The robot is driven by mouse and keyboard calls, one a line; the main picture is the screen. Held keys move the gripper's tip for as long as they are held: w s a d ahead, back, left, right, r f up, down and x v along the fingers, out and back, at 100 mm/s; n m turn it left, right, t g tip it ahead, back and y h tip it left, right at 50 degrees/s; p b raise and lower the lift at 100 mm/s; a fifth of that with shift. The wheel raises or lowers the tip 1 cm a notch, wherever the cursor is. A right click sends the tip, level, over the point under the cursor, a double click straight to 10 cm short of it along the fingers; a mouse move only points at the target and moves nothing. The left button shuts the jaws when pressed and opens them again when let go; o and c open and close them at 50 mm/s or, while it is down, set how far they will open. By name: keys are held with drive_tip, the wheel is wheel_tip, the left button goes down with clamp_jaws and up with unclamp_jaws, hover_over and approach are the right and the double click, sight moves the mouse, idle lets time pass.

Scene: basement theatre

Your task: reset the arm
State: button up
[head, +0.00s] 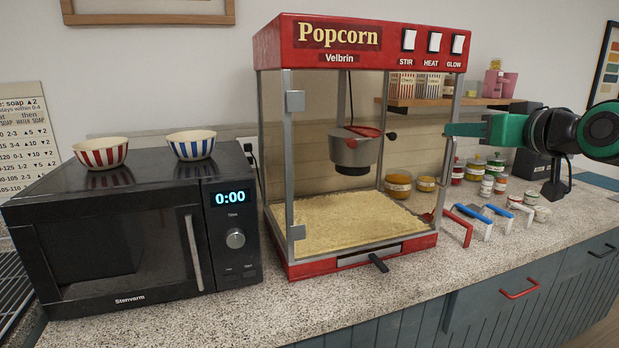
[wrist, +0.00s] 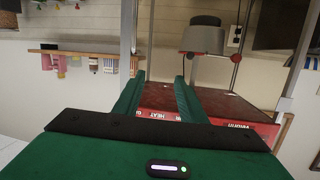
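My gripper (head: 450,130) is at the end of the arm, which reaches in from the right in the head view. Its green fingers point left, beside the upper right front post of the popcorn machine (head: 365,52). In the wrist view my gripper (wrist: 160,82) shows two green fingers with a clear gap between them. It is open, with nothing held. The wrist picture is upside down, with the machine's red top (wrist: 205,108) seen past the fingers. I cannot tell whether a finger touches the machine.
A black microwave (head: 120,235) with two striped bowls (head: 101,153) (head: 191,145) stands left. The machine's kettle (head: 355,150) hangs above the popcorn. Below the arm are jars (head: 398,185) and red, blue and white scoops or handles (head: 475,215). A wooden shelf (head: 450,102) is behind.

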drive_tip(key=s+d+f+m+g+h, duration=0.2)
drive_tip(key=s+d+f+g, duration=0.25)
drive_tip(key=f, duration=0.55)
drive_tip(key=s+d+f+m+g+h, duration=0.1)
drive_tip(key=s+d+f+g, duration=0.3)
drive_tip(key=f, duration=0.6)
drive_tip(key=s+f+m+g, duration=0.2)
drive_tip(key=s+f, duration=0.4)
drive_tip(key=s, duration=0.5)
drive_tip(key=s+f+m+g, duration=0.2)
drive_tip(key=s+f+g, duration=0.3)
drive_tip(key=s, duration=0.5)
drive_tip(key=shift+s+f+m, duration=0.3)
drive_tip(key=shift+s+f, duration=0.1)
drive_tip(key=shift+f, duration=0.05)
